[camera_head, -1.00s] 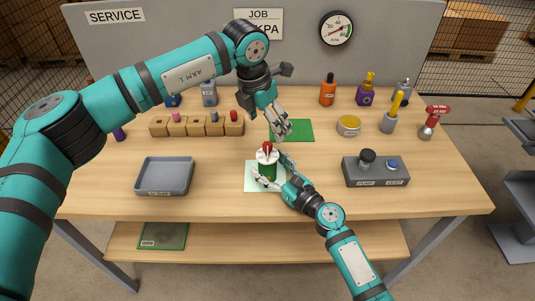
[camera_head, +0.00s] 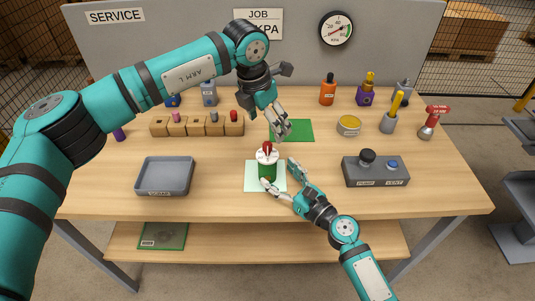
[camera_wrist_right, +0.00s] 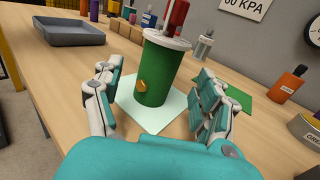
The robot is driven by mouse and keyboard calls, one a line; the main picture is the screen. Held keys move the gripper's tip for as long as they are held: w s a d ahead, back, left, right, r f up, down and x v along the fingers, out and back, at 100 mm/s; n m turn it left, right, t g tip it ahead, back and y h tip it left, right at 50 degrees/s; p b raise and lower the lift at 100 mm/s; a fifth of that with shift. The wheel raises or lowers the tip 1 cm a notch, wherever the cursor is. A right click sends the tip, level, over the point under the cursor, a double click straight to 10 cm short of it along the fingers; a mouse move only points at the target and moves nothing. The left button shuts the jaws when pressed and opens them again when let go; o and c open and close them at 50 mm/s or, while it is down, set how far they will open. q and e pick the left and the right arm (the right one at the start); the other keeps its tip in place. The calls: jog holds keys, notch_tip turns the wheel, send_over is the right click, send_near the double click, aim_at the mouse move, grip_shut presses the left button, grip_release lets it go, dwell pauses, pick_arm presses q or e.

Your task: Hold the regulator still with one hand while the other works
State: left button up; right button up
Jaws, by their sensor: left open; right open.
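The regulator (camera_head: 267,165) is a green cylinder with a white top and a red knob. It stands upright on a pale square mat (camera_head: 252,182) in the middle of the bench. In the right wrist view the regulator (camera_wrist_right: 155,75) stands ahead between the spread fingers, with a small yellow-orange part on its side. My right gripper (camera_head: 282,181) is open at the mat's near right, its fingers apart from the regulator. My left gripper (camera_head: 282,132) is open and empty, above and behind the regulator, near the green mat (camera_head: 302,131).
A grey tray (camera_head: 165,191) lies left. A wooden block row (camera_head: 197,130) stands behind it. A pump and vent box (camera_head: 375,182) stands right. A yellow-topped tin (camera_head: 348,125), bottles and a red-tagged tool (camera_head: 428,124) stand at the back right. A gauge (camera_head: 336,29) hangs on the panel.

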jog(key=o, duration=0.5)
jog(key=shift+o, duration=0.2)
